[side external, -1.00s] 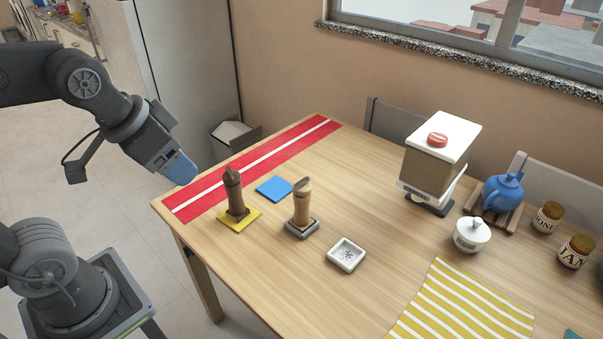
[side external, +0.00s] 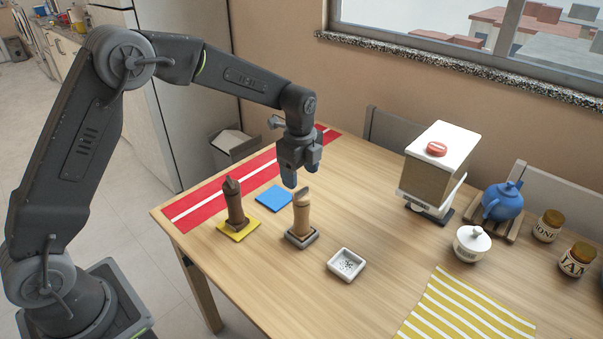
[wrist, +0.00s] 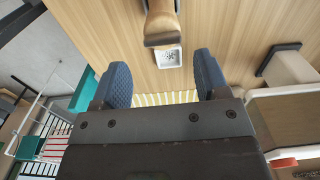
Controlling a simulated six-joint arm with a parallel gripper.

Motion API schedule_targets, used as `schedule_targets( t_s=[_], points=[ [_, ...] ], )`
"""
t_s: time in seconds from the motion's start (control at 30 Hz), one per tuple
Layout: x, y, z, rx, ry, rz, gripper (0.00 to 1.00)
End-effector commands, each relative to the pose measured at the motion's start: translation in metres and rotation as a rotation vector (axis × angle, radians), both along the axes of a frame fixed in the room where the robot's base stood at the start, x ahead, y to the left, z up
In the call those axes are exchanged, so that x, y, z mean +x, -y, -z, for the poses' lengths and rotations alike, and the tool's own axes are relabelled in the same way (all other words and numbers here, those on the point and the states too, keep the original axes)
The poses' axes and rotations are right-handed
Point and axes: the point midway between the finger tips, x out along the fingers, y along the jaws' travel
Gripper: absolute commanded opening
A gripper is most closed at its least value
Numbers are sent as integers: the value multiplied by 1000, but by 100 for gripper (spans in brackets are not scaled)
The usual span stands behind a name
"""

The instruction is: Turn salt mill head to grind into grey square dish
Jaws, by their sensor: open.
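A light wooden mill (side external: 301,216) stands upright on a grey square base (side external: 302,238). A dark brown mill (side external: 235,206) stands on a yellow square base (side external: 239,231) to its left. No salt label is readable on either. A pale square dish (side external: 346,265) with dark marks inside lies to the right of the light mill. My gripper (side external: 301,174) is open and empty, its blue fingers pointing down just above and behind the light mill's head. In the wrist view, the light mill (wrist: 160,25) and dish (wrist: 158,57) appear beyond the fingers (wrist: 162,75).
A blue square (side external: 273,198) lies flat behind the mills, near a red striped runner (side external: 187,204). A white-topped dispenser (side external: 430,178), blue teapot (side external: 503,202), lidded white pot (side external: 472,244) and jars stand right. A yellow striped cloth (side external: 465,310) lies at the front.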

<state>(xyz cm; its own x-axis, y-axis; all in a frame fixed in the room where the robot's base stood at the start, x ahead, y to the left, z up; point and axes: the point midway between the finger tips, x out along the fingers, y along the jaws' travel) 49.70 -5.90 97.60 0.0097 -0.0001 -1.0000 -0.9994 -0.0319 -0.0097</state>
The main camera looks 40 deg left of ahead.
Motion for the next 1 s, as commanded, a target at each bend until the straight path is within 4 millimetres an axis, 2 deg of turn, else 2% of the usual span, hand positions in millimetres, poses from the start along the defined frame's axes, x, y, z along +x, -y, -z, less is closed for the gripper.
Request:
schedule_targets(
  t_s=[0.27, 0.8, 1.0],
  points=[
    [3, 0, 17, 0, -13, 35, 68],
    [3, 0, 65, 0, -12, 32, 68],
    [3, 0, 75, 0, -11, 32, 68]
  ],
)
